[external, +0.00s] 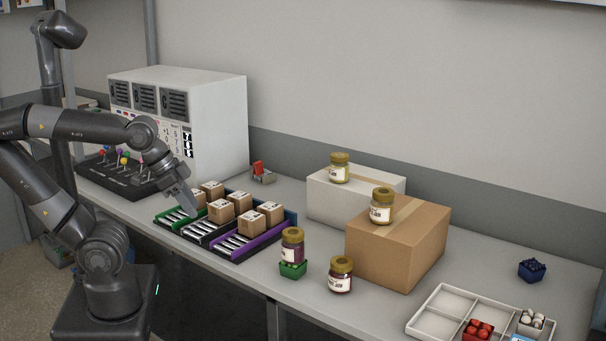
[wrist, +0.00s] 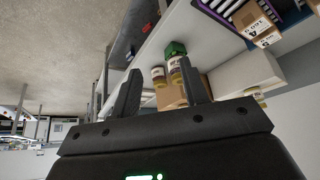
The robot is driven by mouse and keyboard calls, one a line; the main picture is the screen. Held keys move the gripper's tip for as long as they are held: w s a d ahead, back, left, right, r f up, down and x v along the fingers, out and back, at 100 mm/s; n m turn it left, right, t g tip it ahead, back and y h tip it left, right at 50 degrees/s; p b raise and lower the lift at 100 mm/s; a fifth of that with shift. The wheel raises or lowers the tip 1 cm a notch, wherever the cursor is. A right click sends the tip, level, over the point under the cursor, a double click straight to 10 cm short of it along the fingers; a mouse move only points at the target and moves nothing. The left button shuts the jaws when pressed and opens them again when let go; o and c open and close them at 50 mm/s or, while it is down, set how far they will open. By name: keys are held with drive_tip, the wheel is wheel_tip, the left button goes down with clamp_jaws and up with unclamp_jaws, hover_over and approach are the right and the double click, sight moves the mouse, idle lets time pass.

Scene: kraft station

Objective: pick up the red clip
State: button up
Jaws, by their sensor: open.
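A small red item (external: 258,167), which looks like the red clip, sits in a small grey holder (external: 264,178) on the worktop, right of the white cabinet. It is too small to make out in detail and I cannot find it in the wrist view. My gripper (external: 188,206) is at the left of the roller trays, in front of and left of the red item and apart from it. In the wrist view my gripper (wrist: 160,88) has its two fingers spread with nothing held between them.
Roller trays (external: 256,246) with several small cartons (external: 221,211) lie near my gripper. The white cabinet (external: 222,125) stands behind. A white box (external: 330,201), a brown box (external: 385,255) and several jars (external: 341,275) are to the right. Bare worktop (external: 480,250) lies farther right.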

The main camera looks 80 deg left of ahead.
drive_tip(key=w+a+r+m+t+y, duration=0.1)
drive_tip(key=w+a+m+t+y, duration=0.15)
drive_tip(key=w+a, duration=0.95)
drive_tip(key=m+t+y, duration=0.3)
drive_tip(key=m+y, duration=0.6)
drive_tip(key=m, duration=1.4)
hover_over(256, 163)
drive_tip(key=f+v, duration=0.1)
drive_tip(key=v, duration=0.3)
wheel_tip(256, 163, down, 8)
drive_tip(key=shift+m, duration=0.75)
drive_tip(key=shift+w+a+f, duration=0.55)
drive_tip(key=shift+a+f, duration=0.1)
drive_tip(key=shift+f, duration=0.75)
drive_tip(key=shift+w+a+f, duration=0.6)
drive_tip(key=shift+a+f, duration=0.05)
drive_tip(key=shift+f, duration=0.75)
drive_tip(key=shift+w+a+f, duration=0.55)
drive_tip(key=shift+a+f, duration=0.1)
drive_tip(key=shift+f, duration=0.75)
drive_tip(key=shift+c, duration=0.2)
